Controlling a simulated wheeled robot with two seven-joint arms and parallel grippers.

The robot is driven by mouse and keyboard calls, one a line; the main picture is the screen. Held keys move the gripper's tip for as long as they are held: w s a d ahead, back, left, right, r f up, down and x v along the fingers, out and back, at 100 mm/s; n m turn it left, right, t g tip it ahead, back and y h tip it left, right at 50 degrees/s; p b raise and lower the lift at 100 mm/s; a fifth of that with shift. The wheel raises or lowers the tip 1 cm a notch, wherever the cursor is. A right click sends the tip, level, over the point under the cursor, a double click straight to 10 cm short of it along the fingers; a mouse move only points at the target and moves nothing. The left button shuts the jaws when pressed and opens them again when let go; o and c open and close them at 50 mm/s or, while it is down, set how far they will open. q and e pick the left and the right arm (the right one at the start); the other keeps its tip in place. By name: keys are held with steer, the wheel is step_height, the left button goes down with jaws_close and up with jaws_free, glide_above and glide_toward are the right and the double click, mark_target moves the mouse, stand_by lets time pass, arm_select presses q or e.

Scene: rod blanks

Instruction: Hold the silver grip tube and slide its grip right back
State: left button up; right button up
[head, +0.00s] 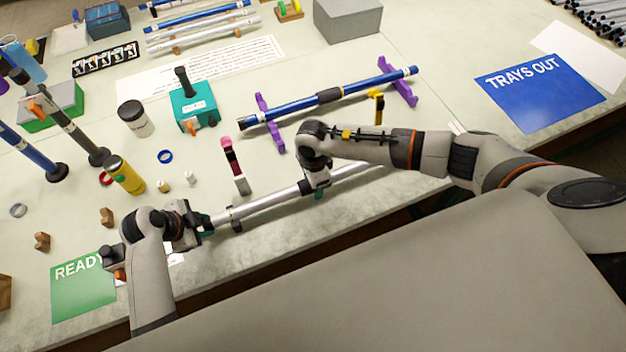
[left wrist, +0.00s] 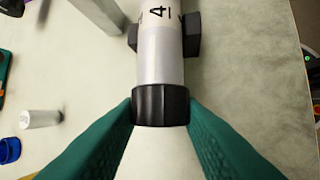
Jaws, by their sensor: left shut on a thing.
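The silver grip tube (head: 268,204) lies slanted near the table's front edge. In the left wrist view the tube (left wrist: 160,62) bears a "4", with dark blocks on both sides of it. Its black grip (left wrist: 160,105) is a short ribbed band at the near end. My left gripper (head: 207,222) is at the tube's left end; its green fingers (left wrist: 160,112) are shut on the black grip, one on each side. My right gripper (head: 318,190) is at the tube farther right, its fingers mostly hidden by its own body, so its closure is unclear.
A blue tube (head: 290,107) with a dark middle band rests on purple supports (head: 268,122) behind.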

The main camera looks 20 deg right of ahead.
mark_target(260, 202)
jaws_close()
steer(key=a, duration=1.4)
steer(key=shift+w+a, duration=0.1)
steer(key=shift+a, duration=0.15)
arm_select(q)
steer(key=shift+d, duration=0.1)
arm_select(e)
steer(key=shift+c, duration=0.2)
jaws_free()
steer(key=shift+o, duration=1.1)
step_height(260, 202, up, 12)
